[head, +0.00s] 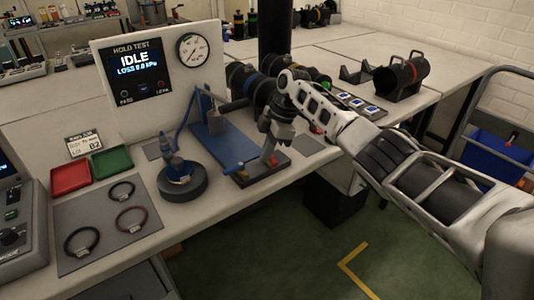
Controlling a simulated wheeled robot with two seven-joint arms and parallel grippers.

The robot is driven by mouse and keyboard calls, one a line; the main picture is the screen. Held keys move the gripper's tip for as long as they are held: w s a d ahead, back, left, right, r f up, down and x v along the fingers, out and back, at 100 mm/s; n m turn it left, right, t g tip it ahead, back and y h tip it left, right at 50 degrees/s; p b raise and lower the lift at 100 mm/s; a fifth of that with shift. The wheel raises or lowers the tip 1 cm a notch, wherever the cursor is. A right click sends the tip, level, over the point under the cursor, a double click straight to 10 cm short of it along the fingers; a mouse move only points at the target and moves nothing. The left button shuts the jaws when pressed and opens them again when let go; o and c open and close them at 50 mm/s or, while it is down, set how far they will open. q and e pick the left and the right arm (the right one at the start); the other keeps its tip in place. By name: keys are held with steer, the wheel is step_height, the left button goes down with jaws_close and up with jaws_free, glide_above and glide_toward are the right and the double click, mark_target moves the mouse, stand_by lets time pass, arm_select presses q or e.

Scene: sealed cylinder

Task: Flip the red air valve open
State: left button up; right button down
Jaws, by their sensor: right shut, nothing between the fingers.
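My right gripper (267,155) points down over a dark base block (258,173) near the table's front edge. It is shut and empty. A small red part (273,161), which looks like the red air valve, shows right at the fingertips. The fingers partly cover it, so I cannot tell whether they touch it or how its lever is turned. My left gripper is not in view.
A dark round fixture with a blue top (183,183) stands to the left. The gauge panel (150,70) reads IDLE. Rings lie on a grey mat (150,220) beside red (70,177) and green (112,161) trays.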

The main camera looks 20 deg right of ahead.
steer(key=shift+d, duration=0.1)
